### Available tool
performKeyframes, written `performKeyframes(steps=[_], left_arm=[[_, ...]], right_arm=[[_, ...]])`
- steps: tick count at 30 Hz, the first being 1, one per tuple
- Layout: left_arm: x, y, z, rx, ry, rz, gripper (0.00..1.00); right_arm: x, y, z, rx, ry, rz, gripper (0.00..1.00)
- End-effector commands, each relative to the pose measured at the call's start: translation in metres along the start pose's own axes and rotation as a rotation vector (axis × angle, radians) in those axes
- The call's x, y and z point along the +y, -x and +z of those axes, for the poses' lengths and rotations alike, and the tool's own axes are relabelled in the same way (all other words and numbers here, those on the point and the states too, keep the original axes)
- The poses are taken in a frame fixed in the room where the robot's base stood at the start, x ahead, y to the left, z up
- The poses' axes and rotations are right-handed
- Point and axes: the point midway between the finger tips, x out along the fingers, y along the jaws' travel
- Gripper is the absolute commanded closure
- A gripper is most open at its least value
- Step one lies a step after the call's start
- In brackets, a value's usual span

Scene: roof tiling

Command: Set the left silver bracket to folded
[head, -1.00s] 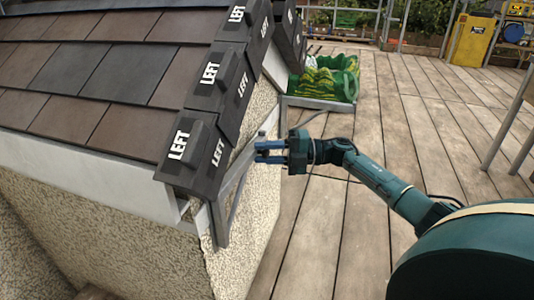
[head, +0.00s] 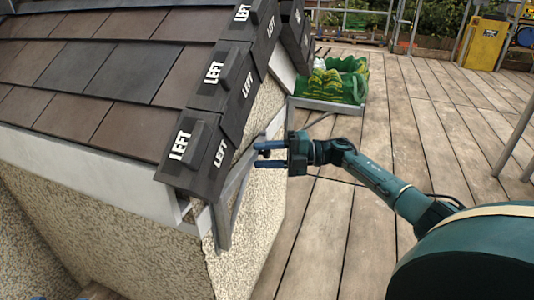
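A silver bracket (head: 232,200) stands out at the near gable end of the house wall, just under the dark edge tiles marked LEFT (head: 200,150). Its slanted bar runs up and away along the wall toward the back. My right gripper (head: 257,154) is beside the bracket's upper far part, with its two blue fingers pointing left toward it. The fingers are apart and nothing shows between them. I cannot tell whether a fingertip touches the bracket. My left gripper is not in view.
A green crate (head: 359,88) with green and yellow contents sits on a silver support (head: 325,106) beyond the gripper. The wooden deck (head: 340,220) on the right is largely clear. A yellow cabinet (head: 484,43) and scaffold poles stand at the back.

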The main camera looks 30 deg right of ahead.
Motion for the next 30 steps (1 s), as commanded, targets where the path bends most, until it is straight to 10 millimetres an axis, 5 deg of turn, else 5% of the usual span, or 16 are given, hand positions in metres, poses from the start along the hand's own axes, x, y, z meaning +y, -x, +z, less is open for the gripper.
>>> performKeyframes(steps=[11,30], left_arm=[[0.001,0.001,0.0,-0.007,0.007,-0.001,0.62],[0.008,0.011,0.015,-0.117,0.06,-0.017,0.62]], right_arm=[[0.003,0.006,0.001,-0.002,0.001,0.003,0.58],[0.001,0.122,0.001,-0.001,-0.001,0.001,0.58]])
